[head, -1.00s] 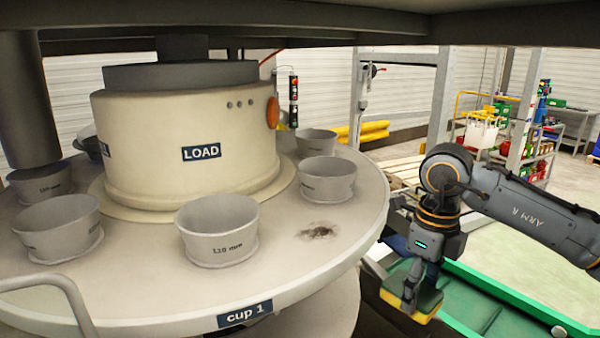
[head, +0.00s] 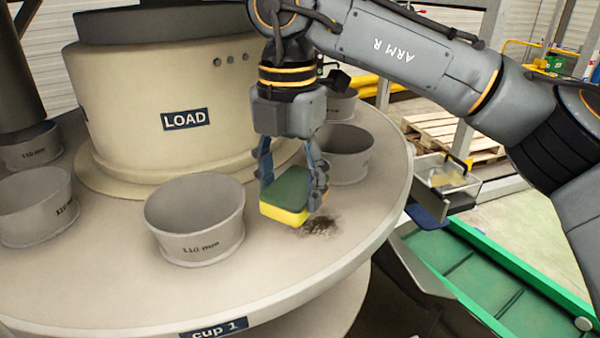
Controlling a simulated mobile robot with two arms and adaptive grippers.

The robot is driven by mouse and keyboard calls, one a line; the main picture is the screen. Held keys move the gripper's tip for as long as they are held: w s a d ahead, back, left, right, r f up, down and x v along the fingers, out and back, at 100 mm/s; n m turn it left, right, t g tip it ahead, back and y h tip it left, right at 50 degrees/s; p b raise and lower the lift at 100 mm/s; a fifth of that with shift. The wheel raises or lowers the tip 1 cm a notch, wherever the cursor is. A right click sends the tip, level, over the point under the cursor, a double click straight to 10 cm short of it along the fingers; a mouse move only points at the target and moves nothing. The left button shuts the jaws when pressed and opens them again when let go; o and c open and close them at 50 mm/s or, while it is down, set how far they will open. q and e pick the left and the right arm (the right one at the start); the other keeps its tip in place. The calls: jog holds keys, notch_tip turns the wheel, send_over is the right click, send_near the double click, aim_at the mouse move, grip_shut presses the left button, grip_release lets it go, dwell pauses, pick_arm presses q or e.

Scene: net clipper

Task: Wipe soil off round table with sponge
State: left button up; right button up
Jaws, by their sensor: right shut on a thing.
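The round table (head: 285,285) is a pale disc with a brown soil patch (head: 321,226) on its right part. My right gripper (head: 291,190) is shut on a yellow and green sponge (head: 285,200), with one finger on each side of it. The sponge is just left of the soil and close to the table top; I cannot tell whether it touches. The right finger overlaps the soil's upper edge in the picture. My left gripper is not in view.
A grey cup (head: 196,222) stands left of the sponge and another cup (head: 347,154) stands behind it. The LOAD drum (head: 165,95) rises at the table's middle. A green conveyor (head: 480,275) lies to the right. The table's front right is clear.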

jog(key=shift+s+f+b, duration=0.15)
jog(key=shift+f+b, duration=0.45)
jog(key=shift+f, duration=0.35)
notch_tip(320, 180, down, 3)
jog(key=shift+r+b, duration=0.1)
jog(key=shift+b, duration=0.75)
jog(key=shift+f+b, duration=0.3)
jog(key=shift+f, duration=0.3)
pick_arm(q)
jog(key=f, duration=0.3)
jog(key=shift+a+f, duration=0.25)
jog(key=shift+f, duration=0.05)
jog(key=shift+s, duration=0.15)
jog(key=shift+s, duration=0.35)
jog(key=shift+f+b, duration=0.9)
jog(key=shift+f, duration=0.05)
pick_arm(e)
jog(key=shift+f, duration=1)
